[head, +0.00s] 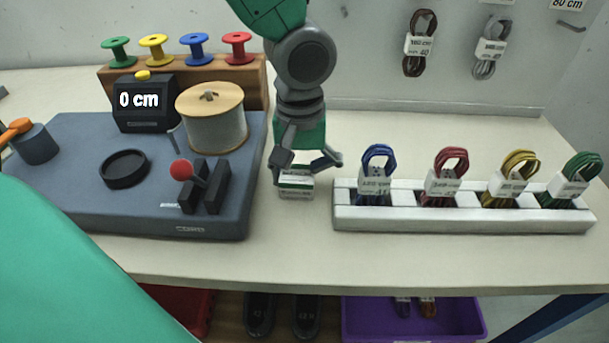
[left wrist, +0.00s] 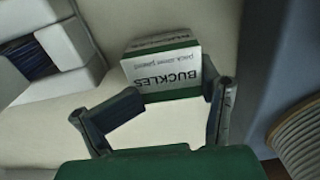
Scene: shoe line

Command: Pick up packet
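A small white and green packet (head: 296,185) stands on the table between the grey machine base and the white tray. The left wrist view shows the packet (left wrist: 163,72) with the word BUCKLES on its side. My left gripper (head: 304,170) points down just above the packet, with its fingers spread apart. In the left wrist view the gripper (left wrist: 155,103) is open and empty, and the packet is just beyond the fingertips. I cannot tell whether a finger touches it. My right gripper is not in view.
The grey machine base (head: 90,210) with a grey spool (head: 212,120) and a red-knobbed lever (head: 181,170) is close on the left. A white tray (head: 460,222) of coloured lace bundles is close on the right. The table's front strip (head: 330,260) is clear.

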